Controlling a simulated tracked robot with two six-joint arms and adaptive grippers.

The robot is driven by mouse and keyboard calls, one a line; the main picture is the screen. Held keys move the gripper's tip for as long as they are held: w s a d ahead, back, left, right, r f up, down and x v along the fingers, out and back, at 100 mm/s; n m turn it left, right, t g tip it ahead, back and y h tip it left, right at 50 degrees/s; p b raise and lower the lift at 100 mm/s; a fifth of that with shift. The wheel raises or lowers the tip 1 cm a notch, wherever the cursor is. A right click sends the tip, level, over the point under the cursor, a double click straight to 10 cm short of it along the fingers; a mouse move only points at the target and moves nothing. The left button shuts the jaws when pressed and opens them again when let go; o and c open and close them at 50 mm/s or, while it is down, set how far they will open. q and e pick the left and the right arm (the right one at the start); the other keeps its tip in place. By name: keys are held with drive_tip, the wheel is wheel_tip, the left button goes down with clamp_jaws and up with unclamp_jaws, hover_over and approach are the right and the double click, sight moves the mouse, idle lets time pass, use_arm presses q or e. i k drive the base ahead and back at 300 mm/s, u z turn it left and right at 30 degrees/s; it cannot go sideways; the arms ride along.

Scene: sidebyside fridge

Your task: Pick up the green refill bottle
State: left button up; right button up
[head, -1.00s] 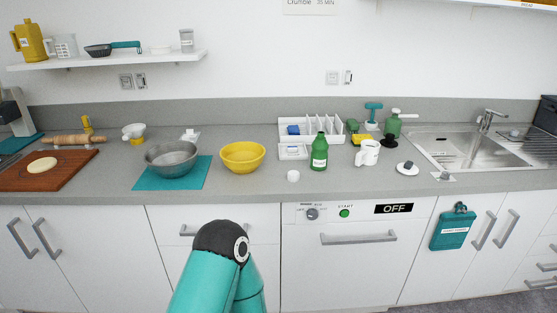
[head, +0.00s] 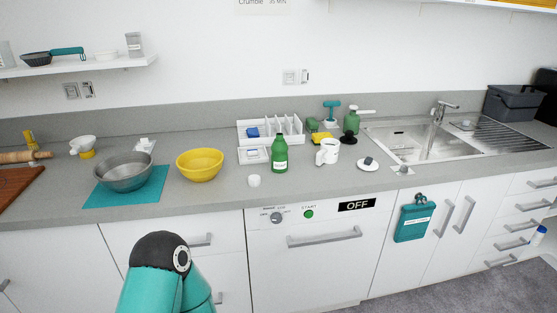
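The green refill bottle (head: 279,155) stands upright on the grey counter, just above the dishwasher front. It has a green cap and a white label. A second green bottle with a white pump top (head: 351,122) stands further back, close to the sink. A teal and black part of one of my arms shows at the bottom left, well below and left of the refill bottle. Neither of my grippers is in view, and nothing touches the refill bottle.
A small white round item (head: 254,181) lies left of the bottle near the counter edge. A white mug (head: 329,153) stands to its right. Behind it are a white divided rack (head: 288,134) and a small white tray (head: 253,156). A yellow bowl (head: 200,166) is further left.

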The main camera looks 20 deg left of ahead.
sight(280, 148)
drive_tip(key=i, duration=0.9)
